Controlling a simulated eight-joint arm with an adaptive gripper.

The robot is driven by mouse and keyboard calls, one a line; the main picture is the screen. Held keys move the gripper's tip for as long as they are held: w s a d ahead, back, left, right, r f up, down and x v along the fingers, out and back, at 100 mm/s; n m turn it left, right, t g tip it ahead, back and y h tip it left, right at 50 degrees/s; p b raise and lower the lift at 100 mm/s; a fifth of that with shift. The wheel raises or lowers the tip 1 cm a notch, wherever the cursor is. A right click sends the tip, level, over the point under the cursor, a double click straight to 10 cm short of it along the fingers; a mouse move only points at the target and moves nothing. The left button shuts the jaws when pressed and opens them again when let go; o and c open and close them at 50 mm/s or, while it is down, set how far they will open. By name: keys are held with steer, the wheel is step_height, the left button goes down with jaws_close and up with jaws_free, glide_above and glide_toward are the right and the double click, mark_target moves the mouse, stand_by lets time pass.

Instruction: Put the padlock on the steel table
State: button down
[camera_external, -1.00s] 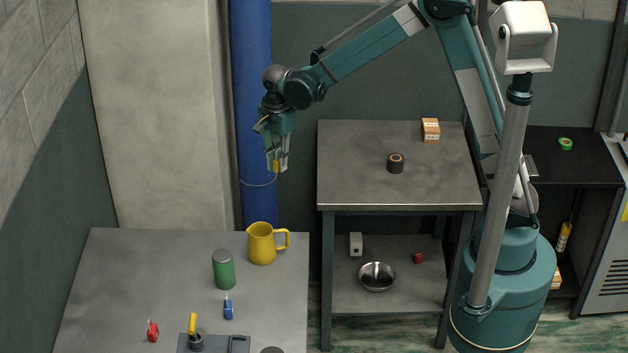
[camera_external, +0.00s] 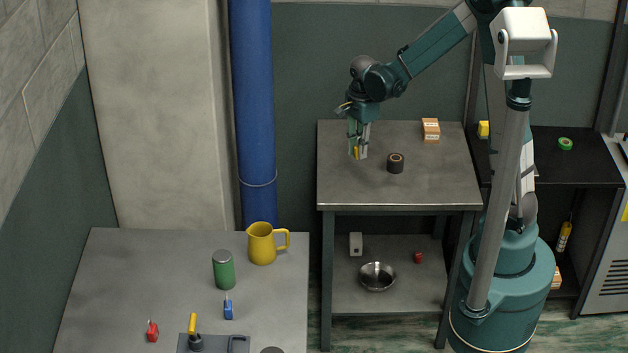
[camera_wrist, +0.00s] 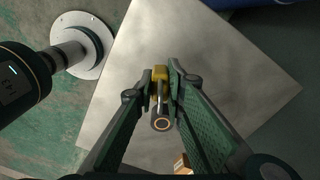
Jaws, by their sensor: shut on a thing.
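My gripper (camera_external: 358,153) is shut on a small yellow padlock (camera_wrist: 160,73), which also shows between the fingertips in the external view (camera_external: 355,152). The gripper points down over the left part of the steel table (camera_external: 440,180). In the wrist view, the bare top of this table (camera_wrist: 225,85) lies below the padlock. The padlock seems to be above the surface; the exact gap is hard to tell. A dark roll (camera_external: 396,163) stands on the table just right of the gripper and shows below the padlock in the wrist view (camera_wrist: 161,123).
An orange-and-white box (camera_external: 431,130) stands at the back of the steel table. Its front half is clear. A lower shelf holds a metal bowl (camera_external: 377,276). The left table holds a yellow jug (camera_external: 263,243), a green canister (camera_external: 223,270), and small blue (camera_external: 228,309) and red (camera_external: 152,332) items.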

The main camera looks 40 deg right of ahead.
steer(key=m, duration=0.1)
glide_above(382, 183)
steer(key=shift+s+f, duration=0.1)
steer(key=shift+f, duration=0.3)
steer(key=shift+f+b, duration=0.65)
steer(key=shift+f, duration=2.3)
steer(key=shift+f, duration=0.15)
steer(key=shift+f+b, duration=0.3)
steer(key=shift+f, duration=1.6)
steer(key=shift+f, duration=0.2)
steer(key=c, duration=2.4)
jaws_free()
steer(key=shift+o, duration=0.2)
steer(key=shift+r, duration=0.25)
